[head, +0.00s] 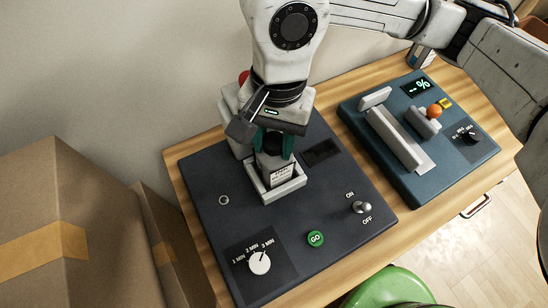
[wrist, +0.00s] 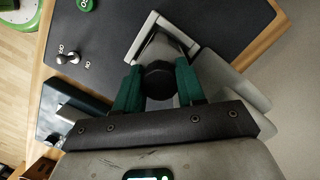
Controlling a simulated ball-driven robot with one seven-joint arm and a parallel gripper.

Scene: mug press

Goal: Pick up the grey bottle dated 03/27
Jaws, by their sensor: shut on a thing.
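A grey bottle with a dark cap and a white label (head: 281,177) stands upright in a light grey square holder (head: 283,190) on a dark panel. The label's print is too small to read for certain. My gripper (head: 273,146) is over the holder, its green fingers shut on the bottle's upper part. In the wrist view the green fingers of my gripper (wrist: 160,88) sit on either side of the black cap (wrist: 158,80), and the bottle's grey body (wrist: 165,48) shows beyond it, inside the holder's frame (wrist: 140,38). The bottle's far side is hidden.
The dark panel (head: 330,230) carries a dial (head: 260,262), a green GO button (head: 316,239) and an ON/OFF switch (head: 362,207). A blue-grey device (head: 440,165) with a display and orange ball stands right. Cardboard boxes (head: 70,230) are at left, a green stool (head: 390,288) in front.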

